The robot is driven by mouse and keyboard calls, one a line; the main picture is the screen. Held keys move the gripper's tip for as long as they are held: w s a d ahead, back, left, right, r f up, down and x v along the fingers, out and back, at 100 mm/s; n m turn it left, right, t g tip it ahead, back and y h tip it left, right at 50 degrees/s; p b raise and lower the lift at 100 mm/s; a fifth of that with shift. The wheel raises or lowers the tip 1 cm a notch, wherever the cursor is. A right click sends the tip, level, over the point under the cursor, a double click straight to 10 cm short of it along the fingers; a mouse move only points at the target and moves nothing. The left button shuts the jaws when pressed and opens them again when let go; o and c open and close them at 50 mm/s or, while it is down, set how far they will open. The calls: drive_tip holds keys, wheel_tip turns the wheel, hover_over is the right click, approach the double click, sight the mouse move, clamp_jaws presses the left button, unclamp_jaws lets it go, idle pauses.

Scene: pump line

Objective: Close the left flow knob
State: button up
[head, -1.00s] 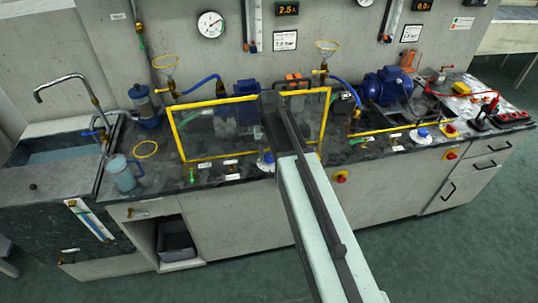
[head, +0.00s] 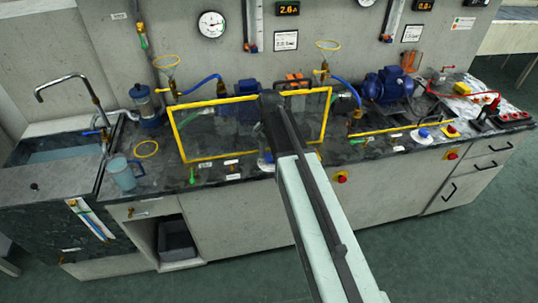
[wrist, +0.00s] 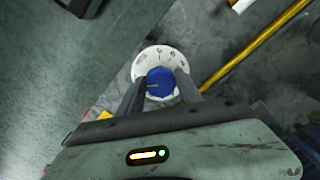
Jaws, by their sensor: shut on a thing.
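The left flow knob (wrist: 160,82) is a blue round knob on a white dial (wrist: 146,64) with dark marks. My gripper (wrist: 161,84) is shut on it, with one finger on each side of the knob, as the wrist view shows. A faint pale mark on the knob's top lies toward the left. In the head view a piece of the white dial (head: 263,167) shows at the bench's front, left of my arm, which hides most of the knob. A second blue knob on a white dial (head: 421,136) stands farther right.
A yellow pipe frame (head: 200,157) rises around my arm over the bench. Blue pumps (head: 386,84) and hoses stand behind. A clear jug (head: 123,175) stands by the sink at left. Red-and-yellow buttons (head: 341,176) sit on the front panel.

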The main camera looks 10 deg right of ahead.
sight(270, 157)
drive_tip(key=shift+s, duration=0.15)
drive_tip(key=o, duration=1.4)
wheel_tip(270, 157, up, 8)
drive_tip(key=p, duration=0.8)
drive_tip(key=shift+f, duration=0.1)
drive_tip(key=shift+s+a+n, duration=0.1)
drive_tip(key=shift+s+n, duration=1.05)
drive_tip(key=shift+s, duration=1.25)
drive_tip(key=shift+s+n, duration=1.2)
drive_tip(key=shift+s, duration=1.25)
drive_tip(key=shift+s+a+n, duration=0.1)
drive_tip(key=shift+s+n, duration=1.05)
drive_tip(key=shift+s, duration=1.25)
